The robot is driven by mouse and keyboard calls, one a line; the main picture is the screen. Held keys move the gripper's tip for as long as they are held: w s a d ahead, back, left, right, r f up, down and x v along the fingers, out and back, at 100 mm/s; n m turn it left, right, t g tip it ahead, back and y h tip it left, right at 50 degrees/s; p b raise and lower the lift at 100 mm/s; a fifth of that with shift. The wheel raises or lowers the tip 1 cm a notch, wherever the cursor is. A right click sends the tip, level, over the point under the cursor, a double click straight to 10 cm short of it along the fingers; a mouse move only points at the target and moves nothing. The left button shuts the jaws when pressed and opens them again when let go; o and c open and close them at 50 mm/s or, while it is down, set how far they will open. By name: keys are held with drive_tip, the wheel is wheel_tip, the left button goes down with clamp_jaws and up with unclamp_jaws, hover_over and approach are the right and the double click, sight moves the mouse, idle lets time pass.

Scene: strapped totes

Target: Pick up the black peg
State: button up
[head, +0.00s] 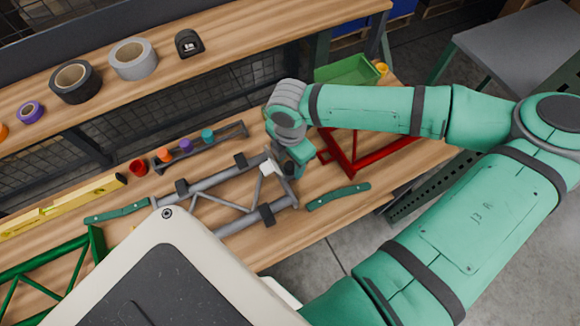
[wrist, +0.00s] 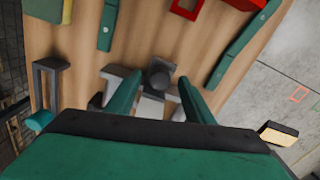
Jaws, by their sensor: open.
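In the head view my gripper (head: 289,160) points down over the right end of the grey frame (head: 225,187). A dark bit of the peg (head: 289,168) shows just below the gripper there, mostly hidden.
A rack (head: 205,148) with orange, purple and teal pegs lies behind the frame. A green strip (head: 338,197) and a red frame (head: 352,165) lie to the right, with a green bin (head: 347,71) behind. A shelf (head: 235,50) with tape rolls overhangs the bench's back.

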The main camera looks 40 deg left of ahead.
drive_tip(key=shift+f, duration=0.2)
drive_tip(key=c, duration=1.2)
drive_tip(key=shift+o, duration=0.2)
drive_tip(key=shift+r, duration=0.15)
